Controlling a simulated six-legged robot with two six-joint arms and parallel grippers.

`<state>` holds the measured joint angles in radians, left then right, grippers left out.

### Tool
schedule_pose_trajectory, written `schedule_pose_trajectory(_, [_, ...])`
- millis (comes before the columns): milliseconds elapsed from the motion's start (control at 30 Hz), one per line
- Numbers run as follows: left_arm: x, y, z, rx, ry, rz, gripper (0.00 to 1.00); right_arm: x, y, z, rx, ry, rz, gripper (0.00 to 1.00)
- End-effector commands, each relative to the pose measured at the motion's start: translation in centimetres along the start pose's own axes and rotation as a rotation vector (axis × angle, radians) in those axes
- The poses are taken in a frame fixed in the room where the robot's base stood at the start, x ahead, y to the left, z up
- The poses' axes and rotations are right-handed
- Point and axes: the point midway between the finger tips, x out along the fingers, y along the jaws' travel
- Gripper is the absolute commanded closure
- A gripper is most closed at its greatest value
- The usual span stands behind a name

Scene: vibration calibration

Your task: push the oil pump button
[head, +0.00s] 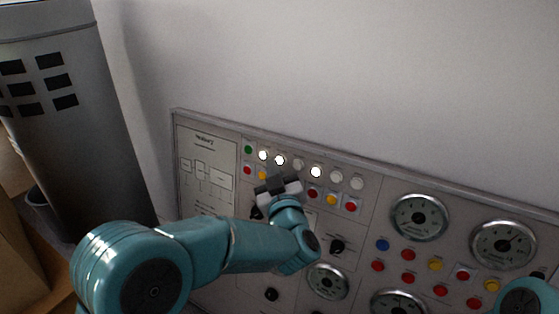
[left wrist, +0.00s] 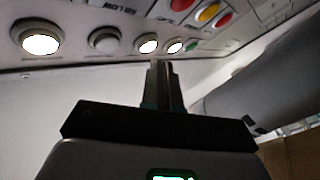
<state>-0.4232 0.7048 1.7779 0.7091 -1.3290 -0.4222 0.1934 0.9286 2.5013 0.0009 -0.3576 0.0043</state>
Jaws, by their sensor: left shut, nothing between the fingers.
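A grey control panel (head: 222,205) with rows of round buttons is on the white wall. Its top row has a green button (head: 248,149), lit white buttons (head: 280,160) and unlit ones (head: 298,165). Red and yellow buttons are in the row below. I cannot read which one is the oil pump button. My left gripper (head: 277,181) is shut and empty in front of the panel, just below the top row, hiding part of the second row. In the left wrist view its fingertips (left wrist: 160,66) are close to a lit button (left wrist: 148,43); contact cannot be told.
Round gauges (head: 419,217), black knobs (head: 337,247) and more coloured buttons fill the panel's right and lower parts. A grey cylinder (head: 75,130) stands at the left. A brown box (head: 20,250) is at the lower left. The wall above the panel is bare.

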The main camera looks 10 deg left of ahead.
Motion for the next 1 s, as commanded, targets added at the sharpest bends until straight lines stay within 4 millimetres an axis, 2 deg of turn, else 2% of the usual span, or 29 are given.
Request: schedule_pose_trajectory(1000, [0.61, 0.44, 0.46, 0.000, 0.000, 0.000, 1.00, 0.06, 0.02, 0.00, 0.000, 0.000, 0.000, 1.00])
